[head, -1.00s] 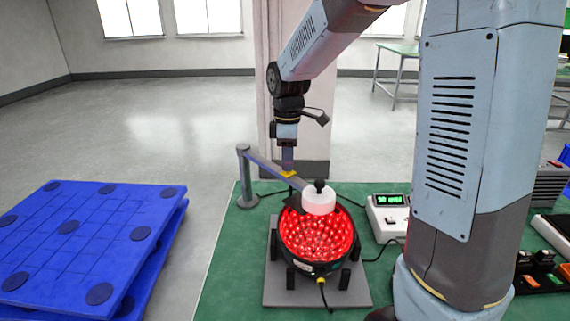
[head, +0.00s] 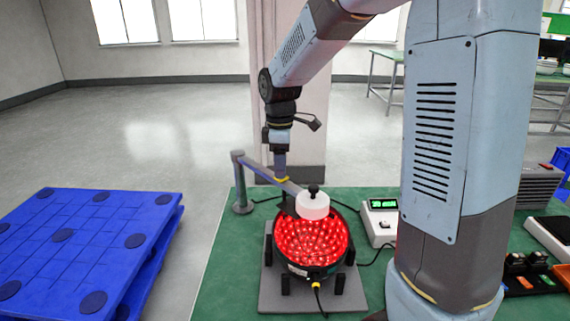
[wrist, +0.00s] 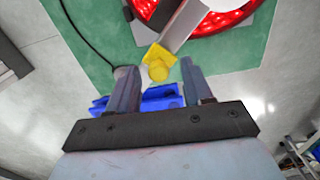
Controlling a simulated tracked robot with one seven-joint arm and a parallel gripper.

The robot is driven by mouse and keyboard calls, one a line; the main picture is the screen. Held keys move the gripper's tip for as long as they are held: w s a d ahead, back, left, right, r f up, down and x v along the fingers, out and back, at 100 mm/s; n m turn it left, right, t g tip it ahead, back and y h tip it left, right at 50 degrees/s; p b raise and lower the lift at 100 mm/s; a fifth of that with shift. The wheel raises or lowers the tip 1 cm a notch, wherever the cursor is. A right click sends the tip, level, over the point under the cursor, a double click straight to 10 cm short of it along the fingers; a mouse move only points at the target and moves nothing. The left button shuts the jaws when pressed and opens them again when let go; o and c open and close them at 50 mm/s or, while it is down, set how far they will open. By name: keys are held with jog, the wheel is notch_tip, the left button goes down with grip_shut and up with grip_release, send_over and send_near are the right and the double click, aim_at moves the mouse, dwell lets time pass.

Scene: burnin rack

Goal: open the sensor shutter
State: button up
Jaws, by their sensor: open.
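A round black housing (head: 296,268) with a bowl of glowing red lights (head: 310,243) stands on a grey plate. A grey swing arm (head: 262,172) runs from a post to a white round cap (head: 312,207) with a black knob, over the bowl's far edge. A yellow piece (wrist: 157,62) sits on the arm. I cannot tell which part is the shutter. My gripper (head: 281,180) points down at the swing arm. In the wrist view my open gripper (wrist: 160,65) has a finger on either side of the yellow piece; contact is unclear.
The grey post (head: 239,182) stands at the back left of the green bench (head: 225,270). A white box with a green display (head: 381,215) stands right of the housing, and cables run across the bench. A blue pallet stack (head: 80,240) is on the floor at left.

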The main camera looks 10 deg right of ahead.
notch_tip(320, 180, up, 14)
jog(key=shift+f, duration=0.15)
dwell(0.3)
jog(key=s+d+m+t, duration=0.2)
jog(key=s+d+m, duration=0.1)
jog(key=s+m, duration=0.2)
jog(key=s+d+f+m+t, duration=0.1)
jog(key=s+d+m, duration=0.3)
jog(key=s, duration=0.6)
jog(key=s+d+f+m+t, duration=0.1)
jog(key=s+d+m+t, duration=0.1)
jog(key=s+d+m, duration=0.2)
jog(key=s+m, duration=0.2)
jog(key=s, duration=0.2)
jog(key=shift+s+d+t, duration=0.2)
jog(key=shift+d+t, duration=0.05)
jog(key=shift+t, duration=0.05)
